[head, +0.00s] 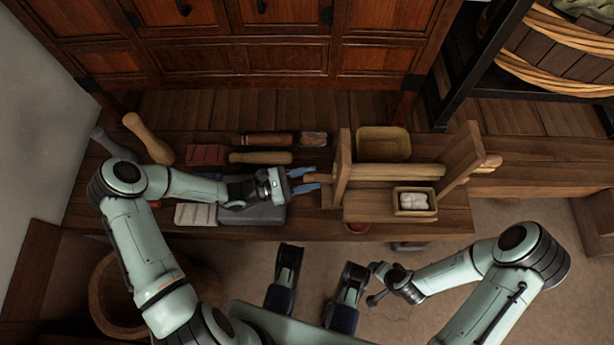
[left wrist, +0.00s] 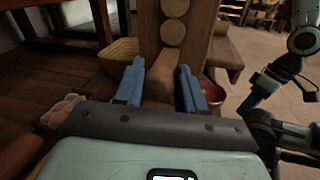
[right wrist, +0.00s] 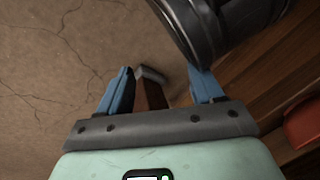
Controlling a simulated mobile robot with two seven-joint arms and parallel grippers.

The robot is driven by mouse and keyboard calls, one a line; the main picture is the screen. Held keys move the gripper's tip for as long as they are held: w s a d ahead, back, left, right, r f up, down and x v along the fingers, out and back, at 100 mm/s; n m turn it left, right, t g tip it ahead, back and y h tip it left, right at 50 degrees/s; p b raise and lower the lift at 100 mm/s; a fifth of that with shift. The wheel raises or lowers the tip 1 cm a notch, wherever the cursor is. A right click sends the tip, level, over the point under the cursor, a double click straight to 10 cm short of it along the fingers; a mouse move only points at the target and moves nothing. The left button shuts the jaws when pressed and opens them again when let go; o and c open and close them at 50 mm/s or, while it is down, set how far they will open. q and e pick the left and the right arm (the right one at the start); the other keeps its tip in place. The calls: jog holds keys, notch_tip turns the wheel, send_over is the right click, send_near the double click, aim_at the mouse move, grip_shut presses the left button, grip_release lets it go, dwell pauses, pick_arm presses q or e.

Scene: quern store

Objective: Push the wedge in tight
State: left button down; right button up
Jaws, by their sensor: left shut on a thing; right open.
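The wooden wedge (head: 319,178) sticks out at the left of the wooden press frame (head: 343,165). My left gripper (head: 304,180) comes from the left with its blue fingers either side of the wedge's end. In the left wrist view, the wedge (left wrist: 160,78) lies between the fingers (left wrist: 160,92) and runs up to the upright. Its inner part is hidden by the upright. My right gripper (head: 376,284) is open, low in front of the bench. In the right wrist view, a grey-topped brown piece (right wrist: 152,84) shows beyond its open fingers (right wrist: 160,92); I cannot tell what it is.
A small box with pale pieces (head: 415,214) stands at the frame's front right, and a basket (head: 382,143) behind it. A rolling-pin-like piece (head: 260,157), a red block (head: 206,155) and a grey slab (head: 265,215) lie to the left. A red bowl (head: 357,227) is near the front edge.

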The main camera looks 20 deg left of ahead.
pick_arm(q)
jog(key=p+x, duration=0.1)
jog(key=x, duration=0.2)
jog(key=shift+s+d+r, duration=0.1)
jog(key=shift+d, duration=0.05)
pick_arm(e)
jog(key=w+r, duration=0.1)
jog(key=w+r+t, duration=0.1)
jog(key=shift+w+a+r, duration=0.25)
jog(key=shift+w+r, duration=0.05)
jog(key=shift+r, duration=0.05)
pick_arm(q)
jog(key=c, duration=0.8)
grip_release()
jog(key=shift+o, duration=0.2)
jog(key=shift+d, duration=0.1)
jog(key=p+v, duration=0.2)
jog(key=v, duration=1.1)
jog(key=shift+s, duration=0.15)
pick_arm(e)
jog(key=shift+g, duration=0.6)
jog(key=s, duration=0.1)
jog(key=s+a+r, duration=0.1)
jog(key=s+r, duration=0.1)
jog(key=shift+s+a+r, duration=0.1)
jog(key=shift+s+a, duration=0.15)
jog(key=shift+a, duration=0.15)
